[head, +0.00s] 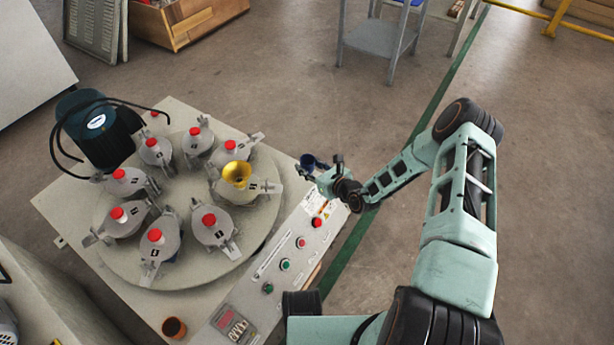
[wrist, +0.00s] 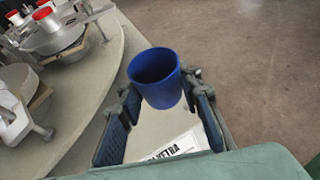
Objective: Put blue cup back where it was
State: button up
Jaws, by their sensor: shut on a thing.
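The blue cup (wrist: 160,88) shows upright between the two fingers of my gripper (wrist: 158,100) in the wrist view. My gripper is shut on it. In the head view the blue cup (head: 308,161) is small and dark, at the end of my gripper (head: 318,168), beside the right edge of the machine table. The gripper partly hides it there. I cannot tell whether the cup's base touches the surface.
A round plate (head: 110,215) carries several metal jars with red knobs and one with a yellow funnel (head: 237,174). A brown cup (head: 174,328) stands at the table's front. A control panel (head: 285,262) runs along the right edge. A dark motor (head: 97,130) stands at the back left.

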jog(key=shift+w+a+f, duration=0.1)
jog(key=shift+w+f, duration=0.25)
jog(key=shift+f, duration=0.15)
jog(key=shift+w+a+f+b, duration=0.1)
jog(key=shift+w+f+b, duration=0.1)
jog(key=shift+f+b, duration=0.55)
jog(key=shift+w+f+b, duration=0.15)
jog(key=shift+f+b, duration=0.1)
jog(key=shift+f, duration=0.85)
jog(key=shift+f, duration=0.15)
jog(key=o, duration=1.3)
jog(key=shift+r, duration=0.25)
jog(key=p+v, duration=0.5)
jog(key=v, duration=0.7)
